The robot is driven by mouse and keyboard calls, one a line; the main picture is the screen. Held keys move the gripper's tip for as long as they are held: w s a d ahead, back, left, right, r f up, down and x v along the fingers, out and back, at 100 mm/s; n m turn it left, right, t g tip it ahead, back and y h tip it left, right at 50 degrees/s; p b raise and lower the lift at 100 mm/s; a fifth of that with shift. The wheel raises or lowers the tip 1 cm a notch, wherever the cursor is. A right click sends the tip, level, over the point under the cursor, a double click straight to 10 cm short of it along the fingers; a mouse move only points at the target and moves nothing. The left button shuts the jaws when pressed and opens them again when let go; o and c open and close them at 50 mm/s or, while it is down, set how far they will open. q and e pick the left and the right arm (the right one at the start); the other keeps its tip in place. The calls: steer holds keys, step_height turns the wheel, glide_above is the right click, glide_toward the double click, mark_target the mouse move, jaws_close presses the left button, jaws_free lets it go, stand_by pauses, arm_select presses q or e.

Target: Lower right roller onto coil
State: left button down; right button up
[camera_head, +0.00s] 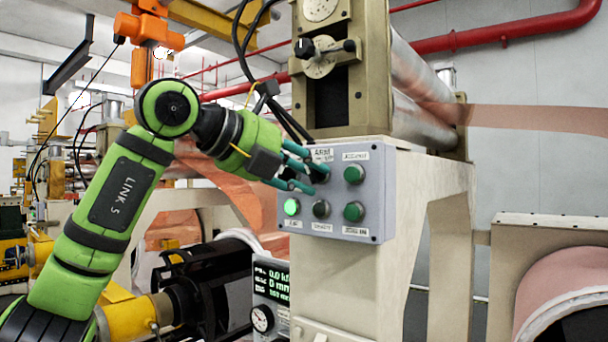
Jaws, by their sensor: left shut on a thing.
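My left gripper (311,171) has teal fingers closed around a dark knob or switch (321,174) at the upper left of the grey control panel (337,233). The fingers hide most of that control; the label above it is only partly readable. A copper-coloured coil (560,280) is cut off at the lower right edge. Shiny metal rollers (415,75) stand above the cream machine frame, with a copper foil band (535,119) running right from them. I cannot tell which part is the right roller. My right gripper is not in view.
Other panel buttons are the lit green one (292,207), a dark one (321,209), and two green ones on the right (354,174). A display box with a gauge (262,318) stands below. A red pipe (500,33) and hanging black cables pass above.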

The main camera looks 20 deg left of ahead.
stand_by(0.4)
arm_select(q)
steer(key=c, duration=1.2)
jaws_free()
steer(key=shift+w, duration=0.1)
steer(key=v, duration=1.2)
